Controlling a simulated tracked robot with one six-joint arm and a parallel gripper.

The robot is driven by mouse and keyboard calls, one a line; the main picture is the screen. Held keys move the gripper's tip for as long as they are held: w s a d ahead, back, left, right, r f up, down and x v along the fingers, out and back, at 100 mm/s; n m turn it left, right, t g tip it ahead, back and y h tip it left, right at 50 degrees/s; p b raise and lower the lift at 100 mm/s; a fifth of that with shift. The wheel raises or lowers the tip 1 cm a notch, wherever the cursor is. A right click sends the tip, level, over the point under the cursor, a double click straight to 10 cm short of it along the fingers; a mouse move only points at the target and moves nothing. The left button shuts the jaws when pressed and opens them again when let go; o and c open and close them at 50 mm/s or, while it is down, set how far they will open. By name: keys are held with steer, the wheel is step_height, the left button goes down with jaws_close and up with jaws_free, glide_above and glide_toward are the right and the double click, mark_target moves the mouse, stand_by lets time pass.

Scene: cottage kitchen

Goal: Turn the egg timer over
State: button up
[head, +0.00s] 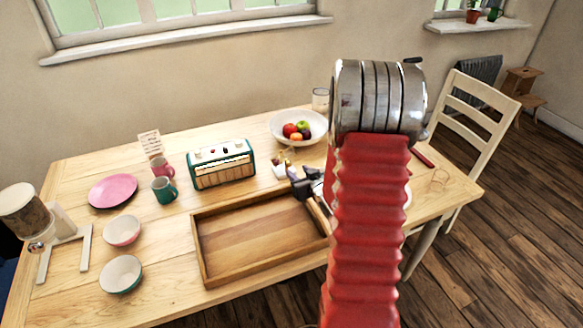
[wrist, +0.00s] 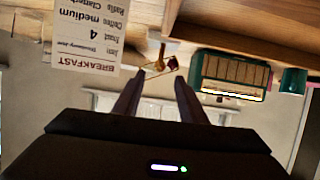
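A small object with a light wooden or brass-coloured frame and a dark red part, probably the egg timer (wrist: 160,63), shows just beyond my fingertips in the wrist view. That view is upside down, with the table at the top. In the head view, it appears to be among the small items (head: 283,160) between the radio and the fruit bowl. My gripper (wrist: 157,84) is open, its two dark fingers apart with nothing clearly between them. In the head view, my gripper (head: 304,186) is above the tray's back right corner, partly hidden by my red arm.
A green radio (head: 222,164) stands left of my gripper; a fruit bowl (head: 298,126) is behind it. An empty wooden tray (head: 212,282) lies in front. Mugs (head: 164,190), bowls (head: 121,272) and a pink plate (head: 113,190) are farther left. A breakfast card (wrist: 85,40) looms close in the wrist view.

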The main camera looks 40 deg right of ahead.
mark_target(289, 165)
steer(key=x, duration=0.7)
steer(key=shift+w+f, duration=0.1)
steer(key=shift+w, duration=0.1)
jaws_close()
